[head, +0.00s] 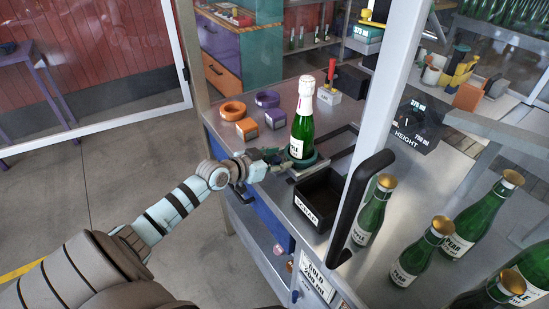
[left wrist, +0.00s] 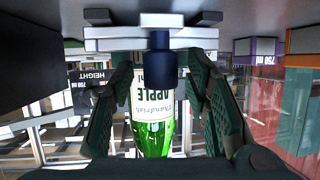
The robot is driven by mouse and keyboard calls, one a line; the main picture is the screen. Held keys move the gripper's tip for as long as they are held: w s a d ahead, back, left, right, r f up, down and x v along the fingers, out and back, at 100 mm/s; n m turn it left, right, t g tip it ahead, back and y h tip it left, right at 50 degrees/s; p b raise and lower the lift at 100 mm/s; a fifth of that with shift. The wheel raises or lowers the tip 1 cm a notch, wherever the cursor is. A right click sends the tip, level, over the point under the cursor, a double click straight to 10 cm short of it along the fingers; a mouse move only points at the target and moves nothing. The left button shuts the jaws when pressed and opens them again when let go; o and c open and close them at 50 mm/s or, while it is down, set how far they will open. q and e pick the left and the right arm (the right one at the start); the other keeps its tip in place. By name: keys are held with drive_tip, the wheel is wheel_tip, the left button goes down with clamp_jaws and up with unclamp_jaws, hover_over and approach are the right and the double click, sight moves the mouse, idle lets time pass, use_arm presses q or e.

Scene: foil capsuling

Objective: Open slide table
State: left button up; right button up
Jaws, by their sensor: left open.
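The slide table shows in the left wrist view as a pale plate (left wrist: 200,38) with a dark blue upright handle (left wrist: 158,62) at its front. My left gripper (left wrist: 160,115) is open, its green fingers on either side of the handle with gaps visible. A green bottle with white foil and an apple label (head: 302,125) stands upright on a round dark base above the slide. It also shows upside down behind the handle in the left wrist view (left wrist: 152,135). In the head view my left gripper (head: 280,160) is at the bottle's foot and hides the handle. My right gripper is not in view.
A black open box (head: 321,199) sits just right of the gripper. Orange and purple rings (head: 233,110) lie on the bench behind. A pale upright post (head: 386,85) and black bar handle (head: 357,200) stand at right, with several gold-topped bottles (head: 463,222) beyond.

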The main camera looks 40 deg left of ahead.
use_arm(q)
drive_tip(key=v, duration=0.6)
drive_tip(key=shift+s+a, duration=0.15)
drive_tip(key=shift+s, duration=0.05)
drive_tip(key=shift+s+r, duration=0.15)
drive_tip(key=shift+s, duration=0.1)
